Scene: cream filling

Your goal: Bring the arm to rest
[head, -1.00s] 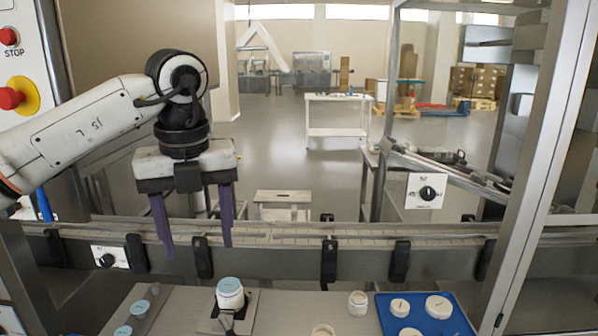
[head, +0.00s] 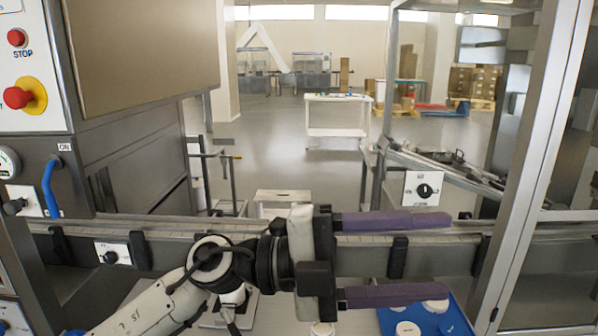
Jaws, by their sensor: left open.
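My left arm comes in from the lower left in the head view. My left gripper (head: 390,258) is turned sideways, with its two purple fingers pointing right. The fingers are wide apart and nothing is between them. It is in front of the conveyor rail (head: 440,262) and above the work surface, with the lower finger over the far edge of the blue tray (head: 459,322). The gripper and arm hide much of the work surface. My right gripper is not in view.
White jars, one of them a jar (head: 408,328), sit in the blue tray. Another jar (head: 322,328) is partly hidden below the gripper. A control panel with a red stop button (head: 17,97) and a blue lever (head: 51,187) stands at left. A metal frame post (head: 535,150) stands at right.

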